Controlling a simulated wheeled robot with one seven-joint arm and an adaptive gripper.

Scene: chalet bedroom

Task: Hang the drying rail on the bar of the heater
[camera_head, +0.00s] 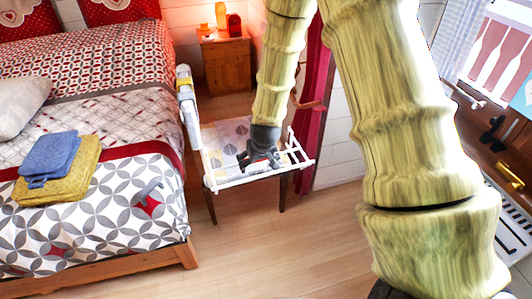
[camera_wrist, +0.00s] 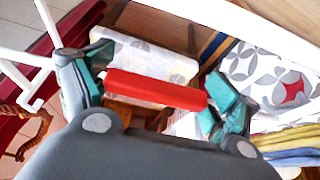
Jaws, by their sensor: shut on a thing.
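The white drying rail (camera_head: 250,178) is a frame of thin bars with upright prongs at its right end. It is held above a patterned seat in the head view. My gripper (camera_head: 262,158) is shut on it from above. In the wrist view, a red bar (camera_wrist: 155,88) lies between the two teal fingertips, and white bars (camera_wrist: 270,30) of the rail cross the upper corners. I cannot clearly identify the heater or its bar. A white panel with dark slots (camera_head: 512,228) stands at the lower right, partly cut off and apart from the rail.
The seat (camera_head: 225,135) stands below the rail, beside a bed (camera_head: 110,190) with blue (camera_head: 50,155) and yellow (camera_head: 62,185) towels. A narrow white object (camera_head: 187,105) stands between bed and seat. A nightstand (camera_head: 228,65) is behind. The wooden floor (camera_head: 270,240) in front is clear.

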